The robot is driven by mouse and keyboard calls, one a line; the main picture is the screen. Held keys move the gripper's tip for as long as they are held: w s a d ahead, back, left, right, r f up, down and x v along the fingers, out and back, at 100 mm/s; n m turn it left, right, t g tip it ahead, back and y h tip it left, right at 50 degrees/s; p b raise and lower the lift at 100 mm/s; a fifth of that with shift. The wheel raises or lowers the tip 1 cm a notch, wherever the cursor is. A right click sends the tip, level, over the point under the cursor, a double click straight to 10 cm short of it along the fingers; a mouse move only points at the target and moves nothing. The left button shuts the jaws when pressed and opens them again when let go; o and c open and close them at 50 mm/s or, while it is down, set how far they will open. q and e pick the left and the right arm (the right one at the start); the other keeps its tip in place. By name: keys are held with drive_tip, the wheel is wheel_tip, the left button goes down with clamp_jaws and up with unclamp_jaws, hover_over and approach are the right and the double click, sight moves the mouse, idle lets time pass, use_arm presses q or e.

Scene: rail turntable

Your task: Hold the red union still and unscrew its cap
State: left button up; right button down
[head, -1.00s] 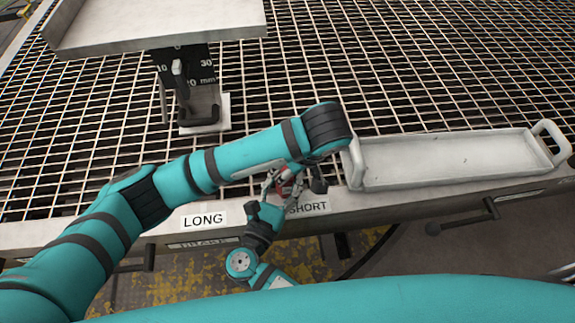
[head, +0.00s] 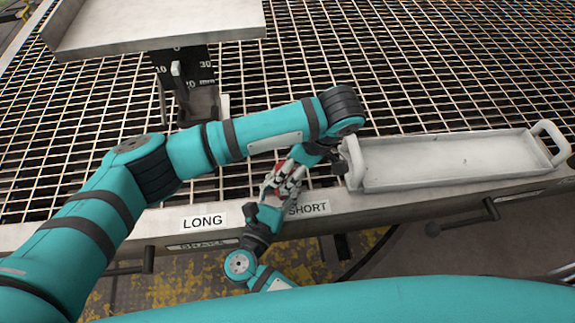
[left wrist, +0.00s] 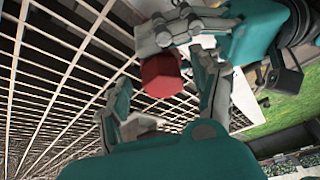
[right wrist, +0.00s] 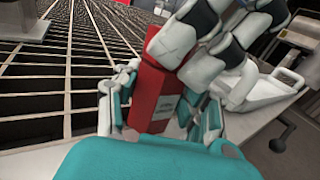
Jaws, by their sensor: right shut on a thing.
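The red union (right wrist: 155,98) stands in the jaws of my right gripper (right wrist: 160,105), which is shut on its body; a pale label shows on it. A red hexagonal end (left wrist: 161,72), seemingly the cap, shows in the left wrist view. My left gripper (left wrist: 165,85) is open, with one finger on each side of that end and gaps visible. In the right wrist view its fingers cover part of the union's top. In the head view both grippers meet above the front rail, with only a little red (head: 281,165) showing.
A white tray (head: 450,185) with handles lies right of the grippers. LONG (head: 203,221) and SHORT (head: 309,208) labels are on the front rail (head: 150,230). A raised pale plate (head: 150,40) and a millimetre scale (head: 205,70) stand at the back left above the grating.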

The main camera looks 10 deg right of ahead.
use_arm(q)
drive_tip(key=shift+o, duration=0.4)
drive_tip(key=shift+w+r, duration=0.15)
drive_tip(key=shift+r, duration=1.9)
